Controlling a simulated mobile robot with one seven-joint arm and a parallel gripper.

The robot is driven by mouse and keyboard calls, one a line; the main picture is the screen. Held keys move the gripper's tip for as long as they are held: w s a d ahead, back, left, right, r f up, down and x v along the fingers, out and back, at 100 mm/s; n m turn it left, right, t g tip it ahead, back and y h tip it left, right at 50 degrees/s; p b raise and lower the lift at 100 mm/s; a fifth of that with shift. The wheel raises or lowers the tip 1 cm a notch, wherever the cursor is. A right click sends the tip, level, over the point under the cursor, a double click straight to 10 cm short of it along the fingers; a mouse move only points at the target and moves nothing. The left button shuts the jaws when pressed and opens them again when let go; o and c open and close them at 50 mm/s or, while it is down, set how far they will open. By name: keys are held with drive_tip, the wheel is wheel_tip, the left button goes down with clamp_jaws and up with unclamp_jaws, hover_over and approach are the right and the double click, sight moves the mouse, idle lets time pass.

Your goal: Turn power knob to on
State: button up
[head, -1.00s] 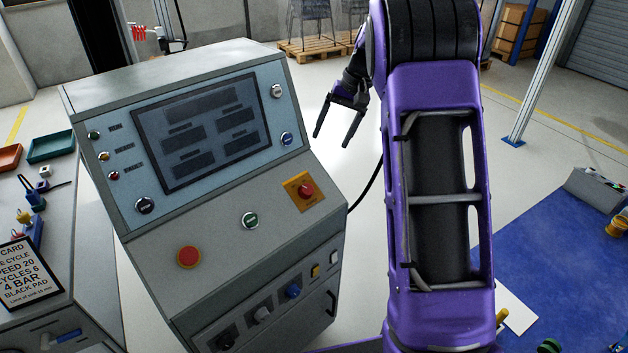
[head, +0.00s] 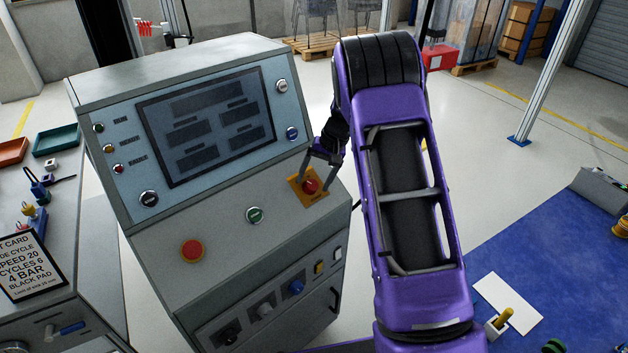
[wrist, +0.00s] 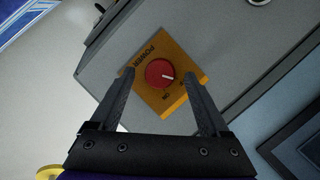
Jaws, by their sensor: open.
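The power knob (head: 311,186) is a round red knob on a yellow-orange plate at the right side of the grey control console (head: 190,224). In the wrist view the red knob (wrist: 159,73) shows a white pointer mark at its right side, and the yellow plate (wrist: 148,98) carries the word POWER and position labels. My gripper (head: 320,175) is over the knob. In the wrist view my gripper (wrist: 160,75) is open, with one finger on each side of the knob and no visible contact. How far the fingertips stand above the plate is hard to tell.
The console has a red stop button (head: 192,250), a green button (head: 254,214) and a dark screen (head: 205,125). A side bench with a card (head: 30,265) stands at the left. A blue mat (head: 540,250) lies at the right. Open floor lies behind the console.

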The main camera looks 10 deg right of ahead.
drive_tip(key=shift+a+f, duration=0.1)
drive_tip(key=shift+f, duration=0.15)
clamp_jaws()
idle(0.3)
